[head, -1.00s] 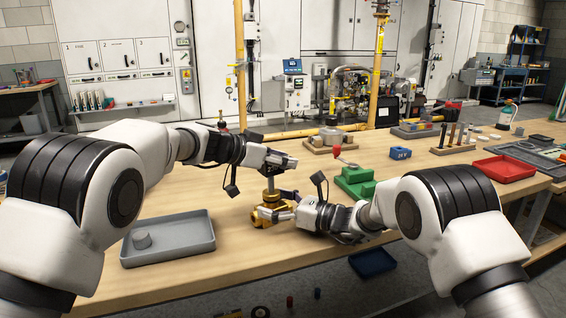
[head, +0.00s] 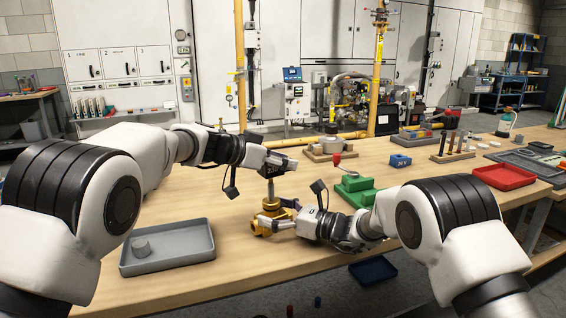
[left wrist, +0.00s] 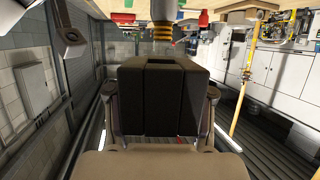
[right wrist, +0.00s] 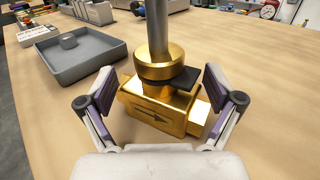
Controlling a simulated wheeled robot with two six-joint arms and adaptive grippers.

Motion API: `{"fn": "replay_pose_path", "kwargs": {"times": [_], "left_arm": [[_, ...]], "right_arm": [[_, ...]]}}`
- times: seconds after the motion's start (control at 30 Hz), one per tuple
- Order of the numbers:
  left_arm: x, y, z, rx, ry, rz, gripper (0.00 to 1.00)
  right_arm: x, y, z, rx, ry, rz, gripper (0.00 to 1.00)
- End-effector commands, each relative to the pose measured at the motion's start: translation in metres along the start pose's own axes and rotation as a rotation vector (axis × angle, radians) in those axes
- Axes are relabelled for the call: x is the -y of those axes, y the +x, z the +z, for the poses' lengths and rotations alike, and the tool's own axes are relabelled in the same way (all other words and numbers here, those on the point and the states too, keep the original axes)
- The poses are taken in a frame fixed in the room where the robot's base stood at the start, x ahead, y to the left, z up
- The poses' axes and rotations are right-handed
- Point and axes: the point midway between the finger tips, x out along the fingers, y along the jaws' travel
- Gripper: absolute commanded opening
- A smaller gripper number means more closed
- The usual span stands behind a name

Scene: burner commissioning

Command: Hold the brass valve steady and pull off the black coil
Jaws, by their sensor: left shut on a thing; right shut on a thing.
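The brass valve (head: 262,226) stands on the wooden table in the head view, its thin grey stem pointing up. It also shows close up in the right wrist view (right wrist: 160,110), with an arrow on its body. My right gripper (right wrist: 166,100) is shut on the valve body, one finger at each side. My left gripper (head: 276,164) is above the valve, shut on the black coil (left wrist: 160,95), which fills the left wrist view between the fingers. The stem rises to the left gripper; I cannot tell whether its tip is still inside the coil.
A grey tray (head: 190,262) with a small grey cylinder (head: 140,247) lies left of the valve. Right of it are a green stepped block (head: 358,192), a blue block (head: 400,161) and a red tray (head: 503,177). The table in front of the valve is clear.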

Motion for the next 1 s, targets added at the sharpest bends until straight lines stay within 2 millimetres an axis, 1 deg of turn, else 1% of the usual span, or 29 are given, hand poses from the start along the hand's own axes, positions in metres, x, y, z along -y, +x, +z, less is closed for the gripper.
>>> {"fn": "replay_pose_path", "kwargs": {"times": [0.17, 0.5, 0.77, 0.8, 1.0], "left_arm": [[0.000, -0.003, -0.007, -0.002, 0.003, -0.001, 0.00], [0.000, -0.015, -0.035, -0.002, 0.003, -0.001, 0.00], [0.000, -0.016, -0.038, -0.001, 0.001, 0.000, 0.00], [0.000, -0.016, -0.038, -0.001, 0.001, 0.000, 0.00], [0.000, -0.016, -0.038, -0.001, 0.001, -0.001, 0.00]], "right_arm": [[0.000, 0.000, 0.000, 0.000, 0.000, 0.001, 0.24], [0.000, 0.000, 0.000, 0.000, 0.000, 0.001, 0.24], [0.000, 0.000, 0.000, 0.000, 0.000, 0.001, 0.24], [0.000, 0.000, 0.000, 0.000, 0.000, 0.001, 1.00], [0.000, 0.000, 0.000, 0.000, 0.000, 0.000, 1.00]]}}
